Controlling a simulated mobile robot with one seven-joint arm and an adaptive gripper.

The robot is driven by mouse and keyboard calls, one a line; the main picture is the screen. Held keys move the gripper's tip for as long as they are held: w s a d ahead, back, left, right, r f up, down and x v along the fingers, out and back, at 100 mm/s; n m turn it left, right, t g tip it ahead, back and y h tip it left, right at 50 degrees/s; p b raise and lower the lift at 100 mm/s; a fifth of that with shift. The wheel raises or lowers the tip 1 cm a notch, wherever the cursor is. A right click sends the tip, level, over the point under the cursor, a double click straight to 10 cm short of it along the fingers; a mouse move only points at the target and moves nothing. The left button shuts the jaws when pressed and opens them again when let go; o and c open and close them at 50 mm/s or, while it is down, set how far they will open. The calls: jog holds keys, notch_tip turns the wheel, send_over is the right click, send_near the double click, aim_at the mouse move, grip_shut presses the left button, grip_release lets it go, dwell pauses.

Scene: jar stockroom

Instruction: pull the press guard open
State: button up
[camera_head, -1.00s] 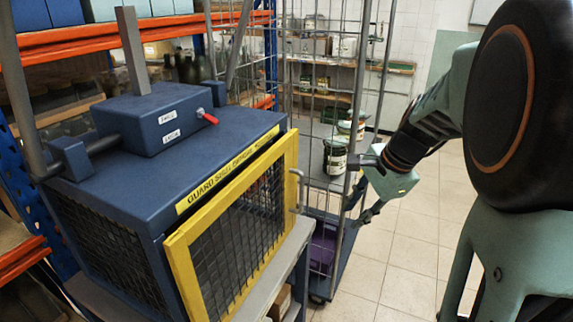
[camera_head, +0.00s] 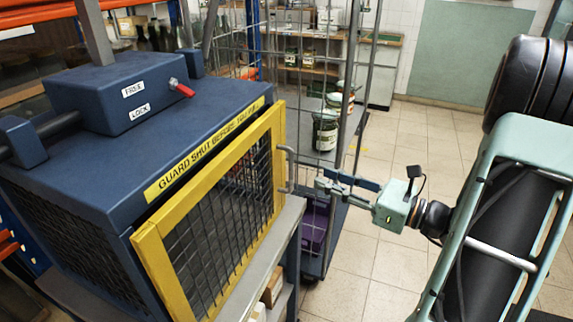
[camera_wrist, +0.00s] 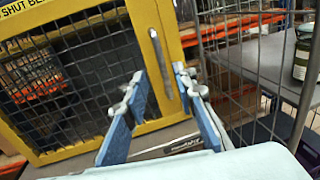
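The press guard (camera_head: 150,250) is a yellow-framed mesh door on the front of the blue press (camera_head: 60,165). It stands at or close to the press front; I cannot tell whether there is a small gap. Its grey bar handle (camera_head: 290,170) is on the right side of the frame. My gripper (camera_head: 323,184) is open and empty, just right of the handle. In the wrist view the handle (camera_wrist: 161,63) lies ahead, in line with the space between my open fingers (camera_wrist: 158,82). I see no contact.
A red lever (camera_head: 182,88) sits on the press top beside labels FREE and LOCK. A wire cage trolley (camera_head: 345,120) with jars (camera_head: 325,132) stands close behind the handle. The press rests on a grey bench (camera_head: 262,268). Tiled floor (camera_head: 365,270) to the right is free.

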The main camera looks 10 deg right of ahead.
send_over(291, 188)
jog(key=shift+w, duration=0.35)
jog(key=shift+c, duration=0.4)
grip_shut()
